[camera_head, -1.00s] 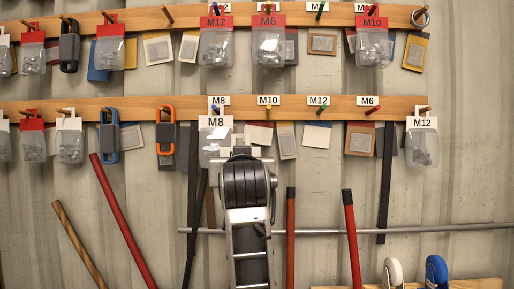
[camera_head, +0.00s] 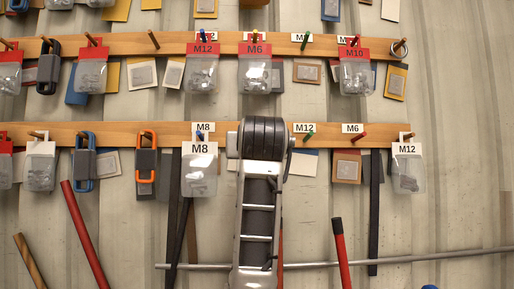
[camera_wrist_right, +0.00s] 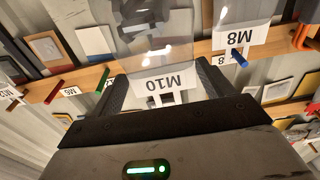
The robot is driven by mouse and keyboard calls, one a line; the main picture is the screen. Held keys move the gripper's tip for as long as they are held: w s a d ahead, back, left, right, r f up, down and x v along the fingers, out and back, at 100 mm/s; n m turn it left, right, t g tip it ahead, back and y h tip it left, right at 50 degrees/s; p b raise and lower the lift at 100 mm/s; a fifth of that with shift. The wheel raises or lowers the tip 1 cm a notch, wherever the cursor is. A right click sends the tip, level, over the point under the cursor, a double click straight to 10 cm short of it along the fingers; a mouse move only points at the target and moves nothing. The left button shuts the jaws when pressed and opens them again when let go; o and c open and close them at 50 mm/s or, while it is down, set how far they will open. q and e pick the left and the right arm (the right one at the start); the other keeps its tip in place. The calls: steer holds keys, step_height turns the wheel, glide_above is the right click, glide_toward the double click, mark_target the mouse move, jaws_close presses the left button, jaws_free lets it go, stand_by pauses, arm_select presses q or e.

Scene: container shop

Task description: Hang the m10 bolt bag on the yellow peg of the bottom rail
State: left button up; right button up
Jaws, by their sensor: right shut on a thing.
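My right gripper (camera_wrist_right: 162,86) is shut on the white header of a clear bolt bag (camera_wrist_right: 158,45) marked M10, seen upside down in the right wrist view. In the head view my right arm comes up the middle; its wrist covers part of the bottom rail (camera_head: 105,132) between the M8 and M12 labels. The yellow peg, the held bag and the fingertips are hidden there. In the wrist view the bag overlaps the rail between the green peg (camera_wrist_right: 103,79) and the blue peg (camera_wrist_right: 238,58); I cannot tell whether it touches a peg. My left gripper is not in view.
A white-header M8 bag (camera_head: 200,172) hangs just left of my wrist. The green peg (camera_head: 308,138) and red peg (camera_head: 357,138) are to the right, bare. An M12 bag (camera_head: 408,172) hangs at the rail's right end. Red-header bags, including an M10 one (camera_head: 355,72), hang above.

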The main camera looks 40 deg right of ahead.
steer(key=p+x, duration=0.2)
steer(key=x, duration=0.5)
steer(key=shift+w+d+f, duration=0.2)
steer(key=shift+w+f, duration=0.05)
steer(key=shift+f, duration=0.2)
stand_by(0.4)
stand_by(0.5)
steer(key=o, duration=1)
steer(key=shift+f, duration=0.1)
steer(key=b+v, duration=0.2)
steer(key=v, duration=1.4)
steer(key=shift+b, duration=0.4)
steer(key=shift+w, duration=0.1)
